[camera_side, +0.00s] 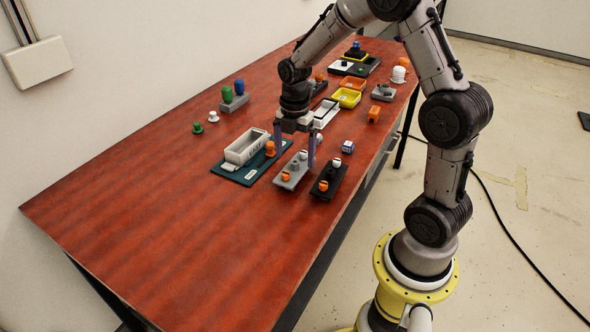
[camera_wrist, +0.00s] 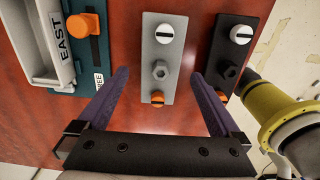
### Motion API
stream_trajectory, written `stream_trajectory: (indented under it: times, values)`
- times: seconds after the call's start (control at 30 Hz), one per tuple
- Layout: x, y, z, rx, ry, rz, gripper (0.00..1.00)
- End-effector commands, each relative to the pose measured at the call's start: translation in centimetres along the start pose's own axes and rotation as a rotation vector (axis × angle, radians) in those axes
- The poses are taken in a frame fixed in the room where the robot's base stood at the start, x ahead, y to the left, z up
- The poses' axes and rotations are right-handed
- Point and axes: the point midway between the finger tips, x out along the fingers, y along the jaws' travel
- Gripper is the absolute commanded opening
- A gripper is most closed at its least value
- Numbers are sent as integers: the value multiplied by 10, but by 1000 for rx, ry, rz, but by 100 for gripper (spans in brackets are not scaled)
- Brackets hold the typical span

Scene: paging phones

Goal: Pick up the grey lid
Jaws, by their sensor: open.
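The grey lid (camera_side: 291,171) is a flat grey plate on the table, near its right edge. In the wrist view the grey lid (camera_wrist: 165,52) carries a white slotted screw, a grey hex knob (camera_wrist: 160,70) and an orange screw along its length. My gripper (camera_side: 295,160) points down over the grey lid. It is open and empty. In the wrist view the fingertips of my gripper (camera_wrist: 159,75) lie on either side of the hex knob. The exact height of the fingers above the lid is hard to tell.
A similar black plate (camera_side: 329,181) lies close on the right; my right finger is near it. On the left a teal base (camera_side: 237,175) holds a white EAST tray (camera_side: 246,147) and an orange knob. Several blocks and trays stand behind. The front-left table is clear.

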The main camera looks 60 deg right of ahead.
Motion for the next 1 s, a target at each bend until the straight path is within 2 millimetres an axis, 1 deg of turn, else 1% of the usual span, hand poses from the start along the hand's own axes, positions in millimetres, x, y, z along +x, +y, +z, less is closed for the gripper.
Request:
stream_trajectory:
  times: [0.03,0.1,0.2,0.3,0.5,0.57,0.6,0.67,0.7,0.77,0.8,1.0]
  values:
    - [9,-2,-1,0,2,-6,100]
    - [19,-2,-1,0,2,-5,100]
    - [28,-1,-1,0,1,-3,100]
    - [32,-1,-1,0,0,0,100]
    - [32,-1,-1,0,0,0,100]
    - [32,-1,-1,0,0,0,89]
    - [32,-1,-1,0,0,0,82]
    - [32,-1,-1,0,0,0,71]
    - [32,-1,-1,0,0,0,64]
    - [32,-1,-1,0,0,0,53]
    - [32,-1,-1,0,0,0,46]
    - [32,-1,-1,0,0,0,11]
